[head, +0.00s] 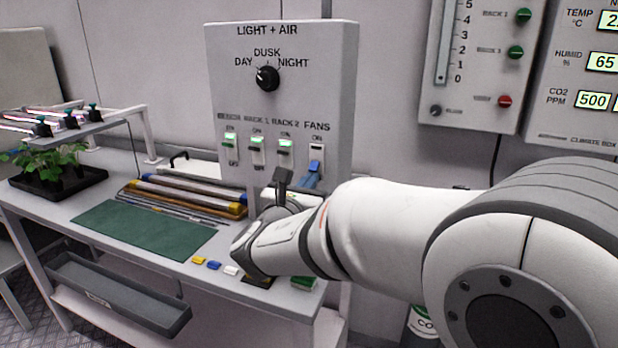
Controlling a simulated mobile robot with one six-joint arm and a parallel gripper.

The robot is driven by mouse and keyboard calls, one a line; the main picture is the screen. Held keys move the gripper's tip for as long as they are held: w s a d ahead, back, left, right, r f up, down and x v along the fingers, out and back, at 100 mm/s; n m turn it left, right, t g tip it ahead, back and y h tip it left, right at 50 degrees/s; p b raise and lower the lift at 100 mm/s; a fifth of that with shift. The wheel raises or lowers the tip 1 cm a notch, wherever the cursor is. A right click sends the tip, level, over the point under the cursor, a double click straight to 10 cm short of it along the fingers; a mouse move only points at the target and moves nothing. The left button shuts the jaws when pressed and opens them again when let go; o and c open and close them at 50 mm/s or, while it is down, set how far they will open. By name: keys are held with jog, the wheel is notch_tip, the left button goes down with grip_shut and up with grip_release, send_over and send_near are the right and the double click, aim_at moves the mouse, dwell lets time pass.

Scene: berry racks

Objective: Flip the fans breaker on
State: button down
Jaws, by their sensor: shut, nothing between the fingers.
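The fans breaker (317,150) is the rightmost of the row of switches on the grey LIGHT + AIR panel (222,65), under the FANS label. Its upper part shows pale with no green light. Its lower part is hidden behind the blue fingertips of my gripper (315,167). The fingers are shut, with nothing seen between them, and point up at the breaker. I cannot tell whether they touch it. The other breakers, such as the rack 2 breaker (285,147), show green at the top. My wrist covers the panel's lower part.
A bench holds a green mat (145,230), tubes (190,193), a plant tray (60,190) and small coloured blocks (213,265). A dial (267,78) sits above the breakers. A climate box (575,75) hangs at the right. The wall area between panels is clear.

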aim_at(312, 171)
jog(key=shift+s+r+g+p, duration=0.2)
jog(key=shift+r+g+p, duration=0.3)
jog(key=shift+p, duration=1.1)
jog(key=r+g+p, duration=0.1)
jog(key=p, duration=0.2)
jog(key=g+y+p, duration=0.1)
jog(key=p, duration=0.2)
jog(key=shift+s+a+r, duration=0.15)
jog(key=shift+s+r, duration=0.05)
jog(key=shift+r, duration=0.15)
jog(key=r+g+p, duration=0.1)
jog(key=p, duration=0.4)
jog(key=g+y+p, duration=0.1)
jog(key=g+p, duration=0.1)
jog(key=p, duration=0.3)
jog(key=shift+s+r, duration=0.1)
jog(key=shift+r, duration=0.25)
jog(key=shift+f+g, duration=0.4)
jog(key=shift+f, duration=0.15)
jog(key=shift+b, duration=0.35)
jog(key=shift+r+p, duration=0.65)
jog(key=shift+r, duration=0.1)
